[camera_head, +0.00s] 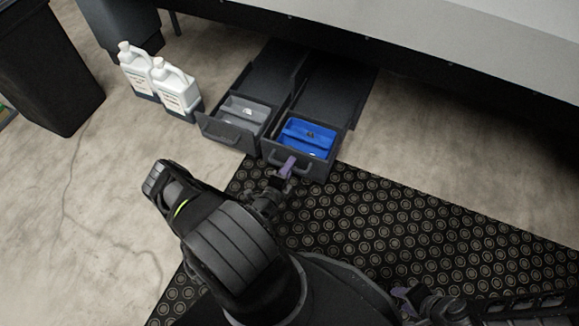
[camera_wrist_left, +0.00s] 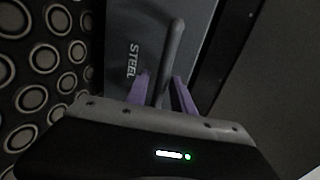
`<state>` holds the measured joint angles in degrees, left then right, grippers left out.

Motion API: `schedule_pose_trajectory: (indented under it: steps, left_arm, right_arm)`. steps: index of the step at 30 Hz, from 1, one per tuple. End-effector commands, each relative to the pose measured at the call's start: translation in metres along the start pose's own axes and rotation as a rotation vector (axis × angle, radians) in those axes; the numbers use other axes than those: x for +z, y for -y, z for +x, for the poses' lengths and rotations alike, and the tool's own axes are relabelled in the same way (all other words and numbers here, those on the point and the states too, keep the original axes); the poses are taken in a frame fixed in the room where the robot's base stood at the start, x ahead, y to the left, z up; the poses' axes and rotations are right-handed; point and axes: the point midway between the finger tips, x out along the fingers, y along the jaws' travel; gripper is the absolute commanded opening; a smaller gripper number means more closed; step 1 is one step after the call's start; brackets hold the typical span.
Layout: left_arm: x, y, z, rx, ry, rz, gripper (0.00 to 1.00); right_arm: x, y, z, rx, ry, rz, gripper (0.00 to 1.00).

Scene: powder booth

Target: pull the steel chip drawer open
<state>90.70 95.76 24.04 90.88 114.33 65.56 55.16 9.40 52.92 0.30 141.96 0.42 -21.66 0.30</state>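The steel chip drawer (camera_head: 318,168) is the right one of two dark floor-level drawers and stands pulled out, with a blue bin (camera_head: 308,137) inside. Its front (camera_wrist_left: 150,35), lettered STEEL, shows in the left wrist view. My left gripper (camera_head: 287,166) is at that front. In the left wrist view its purple fingers (camera_wrist_left: 160,85) stand close on either side of the bar handle (camera_wrist_left: 172,48) and look shut on it. My right gripper (camera_head: 402,298) is low at the right, away from the drawers; its finger gap is not clear.
The left drawer (camera_head: 221,131), holding a grey bin (camera_head: 243,111), is also out. Two white jugs (camera_head: 176,92) stand left of it. A dark bin (camera_head: 45,70) is further left. A bench edge (camera_head: 440,60) overhangs behind. A patterned mat (camera_head: 400,225) covers the floor in front.

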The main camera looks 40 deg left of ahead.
Motion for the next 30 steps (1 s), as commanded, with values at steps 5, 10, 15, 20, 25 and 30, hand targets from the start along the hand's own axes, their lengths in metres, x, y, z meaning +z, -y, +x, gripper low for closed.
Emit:
schedule_pose_trajectory:
  steps: [5,10,15,20,25,30]
  left_arm:
    - [0.000,0.000,0.000,-0.001,0.000,0.000,0.36]
    - [0.000,0.001,-0.001,-0.001,0.000,0.000,0.36]
    - [0.000,0.002,-0.013,0.001,0.000,0.000,0.36]
    - [0.000,0.002,-0.039,0.002,0.001,-0.001,0.36]
    - [0.001,0.001,-0.066,0.002,0.001,-0.001,0.36]
    - [0.000,0.001,-0.078,0.000,0.000,0.000,0.36]
  right_arm:
    - [0.000,0.000,0.000,0.000,0.000,0.000,0.36]
    - [0.000,0.000,-0.001,0.000,0.000,0.000,0.36]
    - [0.000,0.002,-0.006,0.000,0.002,0.000,0.36]
    - [0.001,0.005,-0.015,0.000,0.007,-0.001,0.36]
    - [0.002,0.007,-0.022,0.000,0.011,-0.001,0.36]
    - [0.003,0.007,-0.024,0.000,0.013,-0.001,0.36]
